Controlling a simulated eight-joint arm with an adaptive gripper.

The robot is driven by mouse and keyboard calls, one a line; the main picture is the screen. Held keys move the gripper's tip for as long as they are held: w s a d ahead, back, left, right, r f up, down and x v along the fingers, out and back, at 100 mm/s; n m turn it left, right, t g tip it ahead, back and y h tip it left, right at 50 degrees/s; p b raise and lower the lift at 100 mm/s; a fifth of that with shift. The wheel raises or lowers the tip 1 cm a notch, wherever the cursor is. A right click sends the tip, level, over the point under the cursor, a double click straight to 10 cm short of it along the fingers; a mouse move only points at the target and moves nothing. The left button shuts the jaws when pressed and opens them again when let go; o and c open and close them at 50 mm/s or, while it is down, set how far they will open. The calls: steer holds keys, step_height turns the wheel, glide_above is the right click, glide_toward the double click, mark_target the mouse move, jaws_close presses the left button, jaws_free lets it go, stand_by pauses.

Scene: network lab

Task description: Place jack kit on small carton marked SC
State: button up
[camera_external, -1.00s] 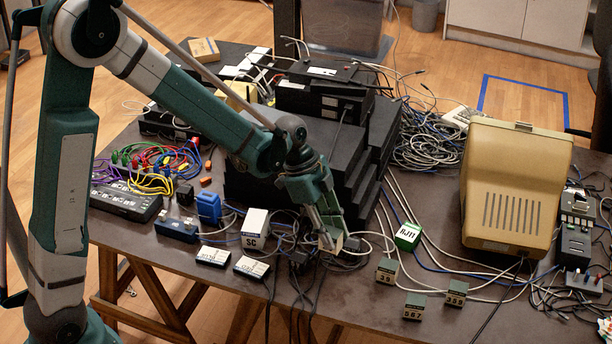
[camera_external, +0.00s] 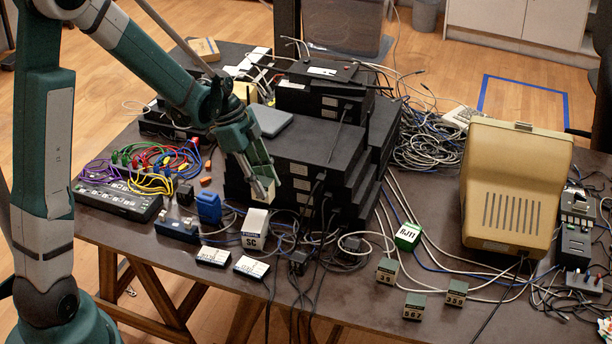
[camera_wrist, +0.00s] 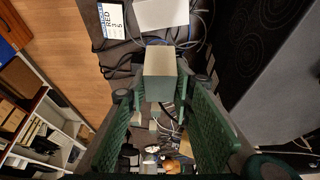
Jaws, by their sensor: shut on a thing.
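My gripper (camera_external: 263,188) is shut on a small grey-beige box (camera_wrist: 160,72), seen between the two green fingers in the wrist view. No label shows on the held box, so I cannot read whether it is the jack kit. In the external view the gripper points down, above and slightly behind the white small carton marked SC (camera_external: 255,226). The carton stands on the table with its top bare. In the wrist view a white surface (camera_wrist: 160,14), apparently the carton, lies beyond the held box, with a visible gap.
Black stacked devices (camera_external: 310,160) rise just behind and right of the gripper. A blue block (camera_external: 208,207) and two white labelled boxes (camera_external: 251,267) sit near the carton. Loose cables lie right of it. A green-and-white RJ11 box (camera_external: 408,236) stands farther right.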

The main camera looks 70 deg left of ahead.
steer(key=s+a, duration=0.1)
steer(key=s+a+r, duration=0.1)
steer(key=shift+s+a+p, duration=0.1)
steer(key=shift+a+p, duration=0.2)
steer(key=shift+f, duration=0.1)
glide_toward(262, 222)
steer(key=shift+w+d+r, duration=0.3)
steer(key=shift+w+d, duration=0.15)
steer(key=shift+d, duration=0.15)
steer(key=shift+f, duration=0.1)
steer(key=shift+f+b, duration=0.4)
steer(key=shift+f, duration=1.6)
steer(key=shift+f, duration=0.15)
steer(key=o, duration=1)
